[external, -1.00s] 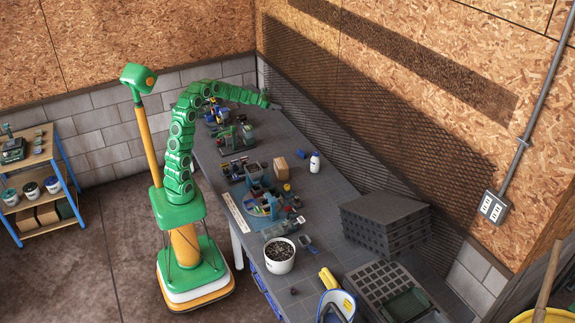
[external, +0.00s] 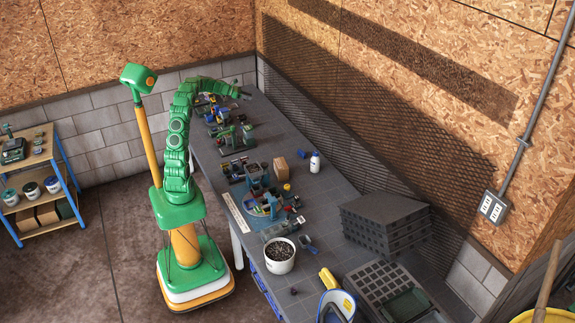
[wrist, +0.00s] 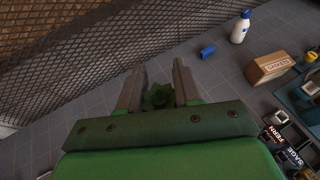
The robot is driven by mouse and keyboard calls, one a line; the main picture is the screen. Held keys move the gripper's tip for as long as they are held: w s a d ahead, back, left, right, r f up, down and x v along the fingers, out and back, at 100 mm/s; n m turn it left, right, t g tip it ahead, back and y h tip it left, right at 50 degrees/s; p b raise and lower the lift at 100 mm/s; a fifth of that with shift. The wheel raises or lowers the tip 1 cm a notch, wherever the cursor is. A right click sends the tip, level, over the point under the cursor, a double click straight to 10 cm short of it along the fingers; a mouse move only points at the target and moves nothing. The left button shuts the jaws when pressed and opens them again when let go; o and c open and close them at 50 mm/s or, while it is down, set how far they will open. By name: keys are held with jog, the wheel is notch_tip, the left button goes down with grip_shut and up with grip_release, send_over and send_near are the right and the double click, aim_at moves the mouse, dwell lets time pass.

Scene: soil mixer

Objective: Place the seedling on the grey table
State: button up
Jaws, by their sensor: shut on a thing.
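A small dark green seedling (wrist: 158,97) shows in the wrist view between the two grey fingers of my gripper (wrist: 158,84). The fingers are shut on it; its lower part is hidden. In the external view my gripper (external: 245,96) is over the far end of the grey table (external: 322,212), close to the mesh-covered wall. The seedling is too small to make out there. In the wrist view bare grey tabletop (wrist: 215,85) lies beyond the fingers, and I cannot tell the height above it.
Tools and machines crowd the table's left side. A white pot of soil (external: 280,257) and stacked dark trays (external: 385,223) are nearer.

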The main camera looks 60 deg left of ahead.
jog(key=s+a+f, duration=0.4)
jog(key=s+f, duration=0.1)
jog(key=s, duration=0.3)
jog(key=s+a+f+y, duration=0.1)
jog(key=s+a+f, duration=0.4)
jog(key=s, duration=0.3)
jog(key=s+a+f, duration=0.4)
jog(key=s+f, duration=0.2)
jog(key=s, duration=0.3)
send_over(214, 159)
notch_tip(214, 159, down, 10)
jog(key=shift+s+n, duration=0.15)
jog(key=shift+n, duration=0.25)
jog(key=shift+f, duration=4.8)
